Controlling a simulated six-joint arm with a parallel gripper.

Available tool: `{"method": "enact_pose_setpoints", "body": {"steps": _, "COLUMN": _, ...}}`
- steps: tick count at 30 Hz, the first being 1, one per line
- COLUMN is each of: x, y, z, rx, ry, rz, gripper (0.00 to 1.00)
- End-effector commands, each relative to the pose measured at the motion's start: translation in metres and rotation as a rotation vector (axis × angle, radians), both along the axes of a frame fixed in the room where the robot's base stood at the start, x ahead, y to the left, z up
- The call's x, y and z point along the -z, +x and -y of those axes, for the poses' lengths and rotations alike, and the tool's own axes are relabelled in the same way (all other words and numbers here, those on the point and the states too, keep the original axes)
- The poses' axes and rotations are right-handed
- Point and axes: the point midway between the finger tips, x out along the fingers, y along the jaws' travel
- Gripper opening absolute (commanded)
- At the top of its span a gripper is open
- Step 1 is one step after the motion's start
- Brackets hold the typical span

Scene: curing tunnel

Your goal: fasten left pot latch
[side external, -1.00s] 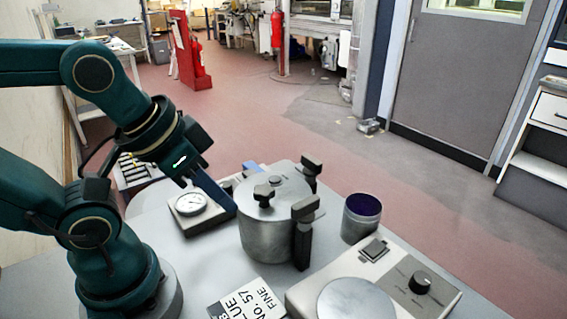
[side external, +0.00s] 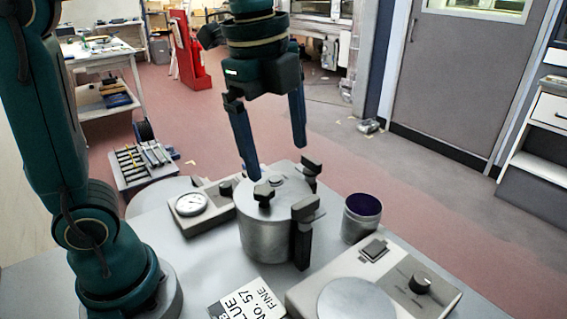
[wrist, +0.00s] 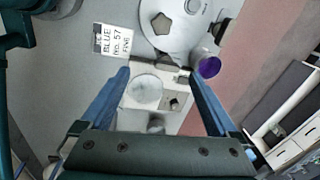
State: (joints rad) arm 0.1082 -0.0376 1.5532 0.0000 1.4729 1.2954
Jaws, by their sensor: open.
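The metal pot (side external: 264,238) stands on the bench with its lid on and a dark star-shaped knob (side external: 264,194) on top. A black latch (side external: 302,232) is upright at its near right side, and another latch (side external: 311,168) is at its far side. I cannot tell which is the left one or whether either is fastened. The pot lid (wrist: 178,36) is at the top of the wrist view, with dark latch parts at its lower and right edges. My gripper (side external: 277,160) is open and empty, its blue fingers apart above the pot's far side.
A purple-topped jar (side external: 362,212) stands right of the pot. A grey box with round plate and knob (side external: 383,285) is in front, beside a printed card (side external: 250,300).

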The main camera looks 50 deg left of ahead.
Motion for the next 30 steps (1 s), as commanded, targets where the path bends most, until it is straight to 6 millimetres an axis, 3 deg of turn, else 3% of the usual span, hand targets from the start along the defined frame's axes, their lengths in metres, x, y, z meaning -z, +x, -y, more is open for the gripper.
{"method": "enact_pose_setpoints", "body": {"steps": 3, "x": 0.010, "y": 0.020, "z": 0.010, "rx": 0.122, "ry": 0.019, "rz": -0.067, "gripper": 0.95}}
{"method": "enact_pose_setpoints", "body": {"steps": 8, "x": 0.025, "y": 0.036, "z": 0.019, "rx": 0.159, "ry": 0.025, "rz": -0.117, "gripper": 0.95}}
{"method": "enact_pose_setpoints", "body": {"steps": 30, "x": 0.086, "y": 0.036, "z": 0.022, "rx": 0.167, "ry": 0.029, "rz": -0.152, "gripper": 0.95}}
